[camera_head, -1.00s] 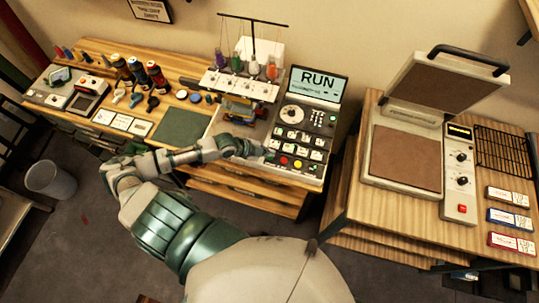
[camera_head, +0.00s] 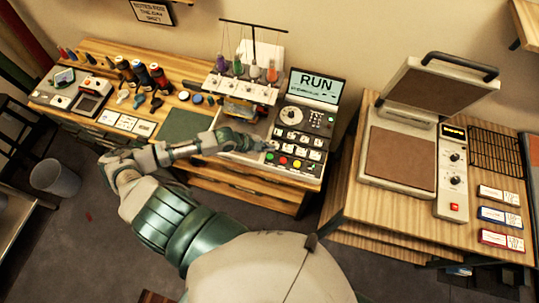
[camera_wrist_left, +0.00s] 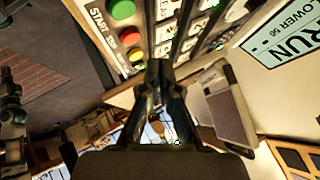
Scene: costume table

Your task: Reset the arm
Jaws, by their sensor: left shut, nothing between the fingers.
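My left arm reaches from the bottom of the head view across to the embroidery machine. My left gripper (camera_head: 272,146) is beside the left edge of the machine's control panel (camera_head: 300,141), close to its coloured buttons. I cannot tell whether it touches the panel. In the left wrist view the fingers (camera_wrist_left: 159,68) are together and hold nothing. Green, red and yellow buttons (camera_wrist_left: 130,36) show just beyond them, with a "START" label. The machine's screen (camera_head: 316,85) reads "RUN". My right gripper is not in view.
The heat press (camera_head: 402,157) stands open on the right-hand table (camera_head: 342,185). Thread cones (camera_head: 142,74) and small tools lie on the left bench, near a green mat (camera_head: 185,124). A bin (camera_head: 55,178) stands on the floor at left.

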